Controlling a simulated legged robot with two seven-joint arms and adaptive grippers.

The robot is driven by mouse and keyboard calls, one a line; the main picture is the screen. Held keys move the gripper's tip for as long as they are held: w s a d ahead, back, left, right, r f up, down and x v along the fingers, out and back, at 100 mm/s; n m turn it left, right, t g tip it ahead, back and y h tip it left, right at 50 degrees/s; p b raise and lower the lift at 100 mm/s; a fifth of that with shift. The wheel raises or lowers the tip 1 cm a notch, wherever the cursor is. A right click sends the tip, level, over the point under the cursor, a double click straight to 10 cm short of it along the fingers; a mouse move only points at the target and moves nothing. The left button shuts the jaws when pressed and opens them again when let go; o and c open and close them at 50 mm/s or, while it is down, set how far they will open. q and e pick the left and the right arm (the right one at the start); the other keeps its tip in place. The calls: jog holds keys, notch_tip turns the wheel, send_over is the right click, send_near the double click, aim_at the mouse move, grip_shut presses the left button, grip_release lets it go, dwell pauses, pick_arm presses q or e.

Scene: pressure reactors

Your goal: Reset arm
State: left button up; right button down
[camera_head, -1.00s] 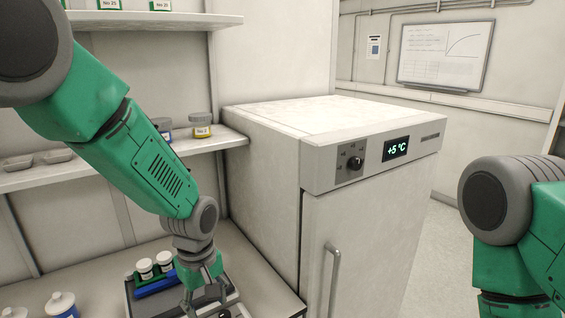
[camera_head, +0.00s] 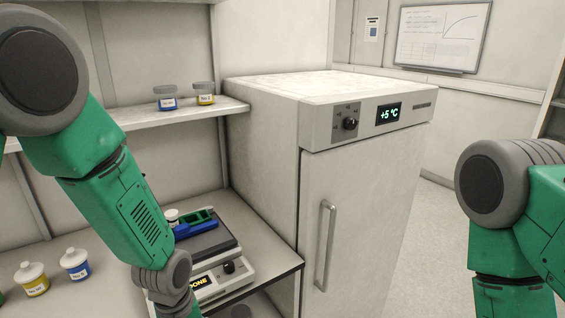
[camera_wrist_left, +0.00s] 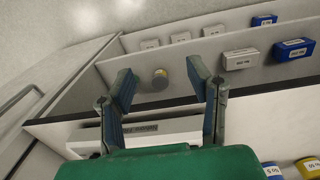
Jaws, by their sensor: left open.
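My left arm (camera_head: 125,200) comes in from the left in the head view and reaches down in front of the bench. Its gripper lies below the bottom edge there. In the left wrist view my left gripper (camera_wrist_left: 160,85) is open, its two fingers wide apart.
A machine (camera_head: 215,275) reading DONE carries a blue and green rack (camera_head: 197,227). Two bottles, yellow (camera_head: 32,278) and blue (camera_head: 75,263), stand left of my arm. A refrigerator (camera_head: 365,200) reads +5 °C. Two jars (camera_head: 166,98) sit on the shelf (camera_head: 205,118).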

pick_arm(q)
jog(key=s+a+f+m+b, duration=0.3)
jog(key=s+a+f+b, duration=0.1)
jog(key=s+f, duration=0.6)
jog(key=s+a+f+m+b, duration=0.4)
jog(key=s+f, duration=0.6)
jog(key=s, duration=0.3)
jog(key=shift+s+a+y+b, duration=0.35)
jog(key=shift+a+b, duration=0.3)
jog(key=shift+b, duration=0.35)
jog(key=shift+d+r, duration=0.1)
jog(key=shift+d, duration=0.1)
jog(key=shift+a, duration=0.1)
